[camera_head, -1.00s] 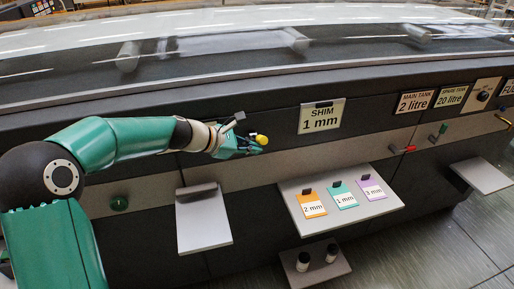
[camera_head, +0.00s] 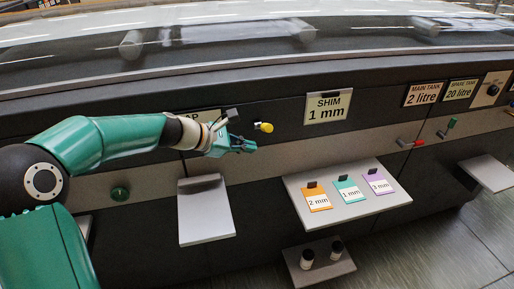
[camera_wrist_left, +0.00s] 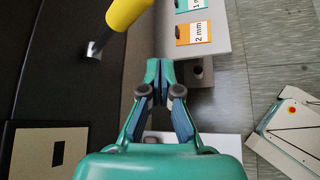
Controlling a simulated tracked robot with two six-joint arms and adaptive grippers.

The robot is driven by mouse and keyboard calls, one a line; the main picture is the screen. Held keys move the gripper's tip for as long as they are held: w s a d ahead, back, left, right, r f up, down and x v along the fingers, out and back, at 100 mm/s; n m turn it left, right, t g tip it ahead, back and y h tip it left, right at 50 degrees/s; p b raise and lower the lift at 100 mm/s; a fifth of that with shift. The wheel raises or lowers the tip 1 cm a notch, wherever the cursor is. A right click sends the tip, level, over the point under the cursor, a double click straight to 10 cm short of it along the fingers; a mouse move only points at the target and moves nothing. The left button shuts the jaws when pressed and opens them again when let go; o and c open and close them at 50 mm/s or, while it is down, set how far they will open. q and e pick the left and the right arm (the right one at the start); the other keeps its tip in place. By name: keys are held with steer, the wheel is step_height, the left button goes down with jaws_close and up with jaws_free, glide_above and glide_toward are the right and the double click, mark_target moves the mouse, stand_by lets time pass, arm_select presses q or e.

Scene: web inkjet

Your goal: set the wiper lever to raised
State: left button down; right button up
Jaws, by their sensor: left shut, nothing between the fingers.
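A lever with a yellow knob (camera_head: 264,127) sticks out of the dark front panel, left of the SHIM sign; no name on it is readable, so I take it as the wiper lever. In the left wrist view the yellow knob (camera_wrist_left: 126,12) and its metal stem show at the top. My left gripper (camera_head: 252,147) is shut and empty, just below and left of the knob. In the left wrist view the closed fingertips (camera_wrist_left: 160,68) are apart from the knob. A sign behind my left arm is partly hidden. My right gripper is out of view.
A grey shelf (camera_head: 204,226) stands out below my gripper. Another shelf (camera_head: 355,205) holds orange, teal and purple shim cards. A lower shelf (camera_head: 335,268) holds two dark-capped bottles.

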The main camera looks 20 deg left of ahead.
arm_select(q)
steer(key=s+a+r, duration=0.2)
steer(key=a+r, duration=0.1)
steer(key=a, duration=0.3)
steer(key=shift+s+r, duration=0.2)
steer(key=shift+r, duration=0.1)
